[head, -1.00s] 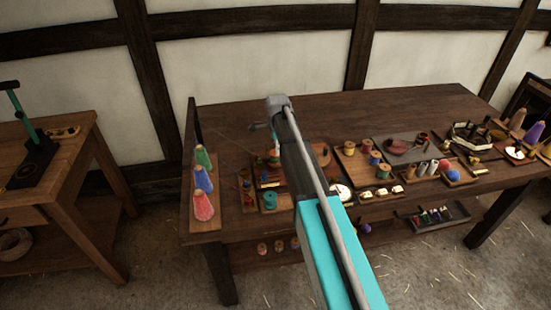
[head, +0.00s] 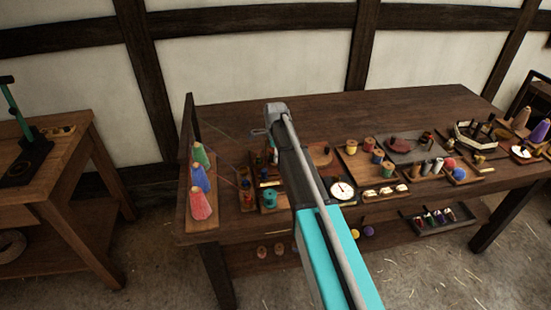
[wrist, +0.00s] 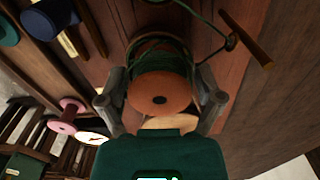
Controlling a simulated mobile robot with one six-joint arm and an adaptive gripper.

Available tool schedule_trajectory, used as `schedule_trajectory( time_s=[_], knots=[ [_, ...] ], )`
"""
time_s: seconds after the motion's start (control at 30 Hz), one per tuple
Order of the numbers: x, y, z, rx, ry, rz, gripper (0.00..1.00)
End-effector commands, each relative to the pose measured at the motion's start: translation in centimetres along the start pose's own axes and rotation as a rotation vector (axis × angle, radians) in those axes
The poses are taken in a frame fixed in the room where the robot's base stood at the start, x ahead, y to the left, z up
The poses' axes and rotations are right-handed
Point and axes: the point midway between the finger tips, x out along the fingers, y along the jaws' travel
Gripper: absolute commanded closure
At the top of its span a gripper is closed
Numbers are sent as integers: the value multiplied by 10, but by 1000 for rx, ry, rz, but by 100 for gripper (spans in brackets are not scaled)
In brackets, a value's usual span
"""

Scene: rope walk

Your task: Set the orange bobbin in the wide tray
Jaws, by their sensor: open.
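In the wrist view a bobbin (wrist: 160,93) with an orange-brown end disc, a dark centre hole and dark green cord lies between the fingers of my gripper (wrist: 160,108). The fingers stand apart on either side of it, and I cannot tell whether they touch it. A pale round wooden piece (wrist: 168,122) shows just below it. In the head view my arm hides the gripper's fingers and this bobbin. A brown tray (head: 352,160) with several spools lies right of my arm, but I cannot tell whether it is the wide tray.
A rack with green, blue and pink cones (head: 201,204) stands at the bench's left end. A white dial (head: 342,190) is close right of my arm. In the wrist view a wooden stick (wrist: 246,40) with cord and a pink spool (wrist: 67,115) are nearby. The bench's back is clear.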

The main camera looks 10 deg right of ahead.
Motion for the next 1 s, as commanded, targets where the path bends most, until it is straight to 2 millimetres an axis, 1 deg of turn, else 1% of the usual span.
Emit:
schedule_trajectory(
  time_s=[0.5,0.67,0.8,0.87,0.9,1.0],
  knots=[
    [0,0,0,0,0,0,15],
    [0,0,0,0,0,0,45],
    [0,0,0,0,0,0,71],
    [0,0,0,0,0,0,82],
    [0,0,0,0,0,0,89],
    [0,0,0,0,0,0,90]
  ],
)
